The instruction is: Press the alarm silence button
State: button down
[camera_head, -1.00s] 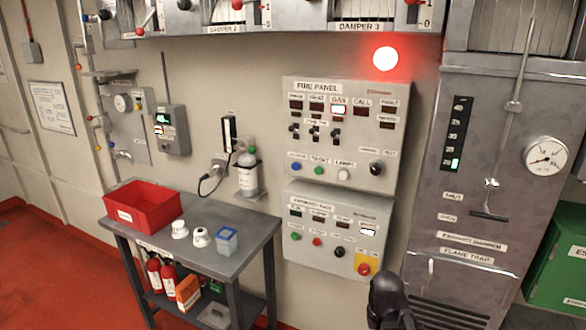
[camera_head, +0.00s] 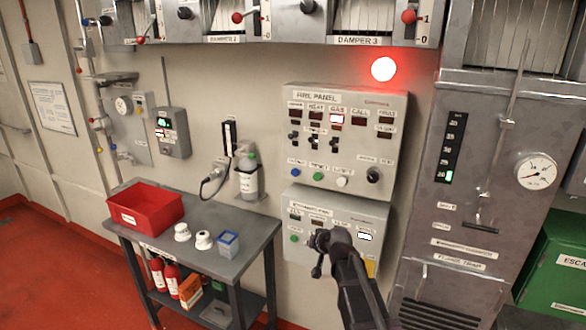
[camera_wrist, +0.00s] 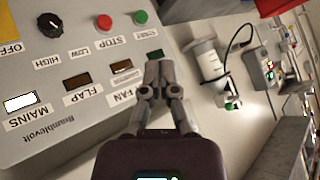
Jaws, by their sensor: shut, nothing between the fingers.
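The grey fire panel (camera_head: 385,150) hangs on the wall in the head view. Along its lower edge are a blue button (camera_head: 295,172), a green button (camera_head: 317,177), a white button (camera_head: 341,182) and a black knob (camera_head: 373,175). Their labels are too small to read surely. One lamp on it, under GAS, is lit. My gripper (camera_head: 319,244) is in front of the lower panel, below the fire panel's button row. In the wrist view my gripper (camera_wrist: 164,80) has its fingers together and empty. The fire panel is not clearly visible there.
The lower panel (camera_head: 294,262) has green and red buttons, partly hidden by my arm; MAINS, FLAP and FAN labels show in the wrist view. A red beacon (camera_head: 383,69) glows above. A bottle (camera_head: 248,180) hangs left of the panels, above a table (camera_head: 258,240) with a red bin (camera_head: 146,212).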

aim_at(292, 173)
jog(key=w+a+r+m+t+y+p, duration=0.1)
jog(key=w+a+r+m+t+p, duration=0.2)
jog(key=w+a+r+t, duration=0.3)
jog(key=w+a+r+p, duration=0.1)
jog(key=w+a+r, duration=0.3)
jog(key=w+r, duration=0.2)
jog(key=shift+a+r+y, duration=0.25)
jog(key=shift+r+y, duration=0.05)
jog(key=shift+r, duration=0.6)
jog(key=shift+w, duration=0.1)
jog(key=shift+w+d, duration=0.5)
jog(key=shift+w, duration=0.8)
jog(key=shift+w+d, duration=0.5)
jog(key=shift+w, duration=0.85)
jog(key=shift+w+d, duration=0.5)
jog(key=shift+w, duration=0.8)
jog(key=shift+w+d, duration=0.2)
jog(key=shift+w, duration=0.35)
jog(key=shift+w+d, duration=0.2)
jog(key=shift+w, duration=0.35)
jog(key=shift+s, duration=0.15)
jog(key=shift+s+a, duration=0.2)
jog(key=shift+s, duration=0.3)
jog(key=shift+s+a, duration=0.2)
jog(key=shift+s, duration=0.25)
jog(key=shift+s, duration=0.1)
